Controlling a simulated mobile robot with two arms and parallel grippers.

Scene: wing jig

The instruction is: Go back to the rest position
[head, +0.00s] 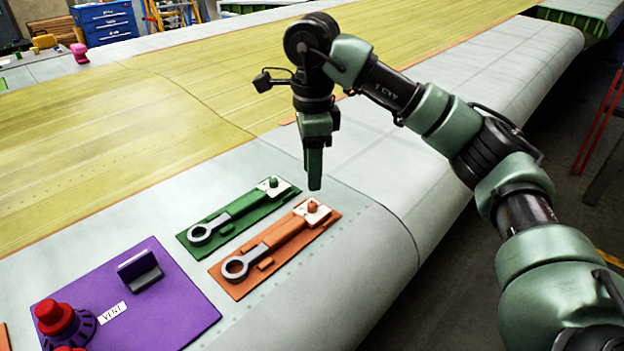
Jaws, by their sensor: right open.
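My right gripper (314,172) points down above the pale wing skin, just behind and to the right of the orange and green plates. It holds nothing that I can see. I see it edge-on, so the gap between its fingers does not show. My right arm comes in from the right edge. My left gripper is not in the picture.
A green plate (192,253) and an orange plate (238,294) each carry a ring-ended lever. A purple panel (180,312) with red knobs and a "VENT" label lies at the lower left. The wing's edge drops off at right. Blue drawers (105,22) stand far back.

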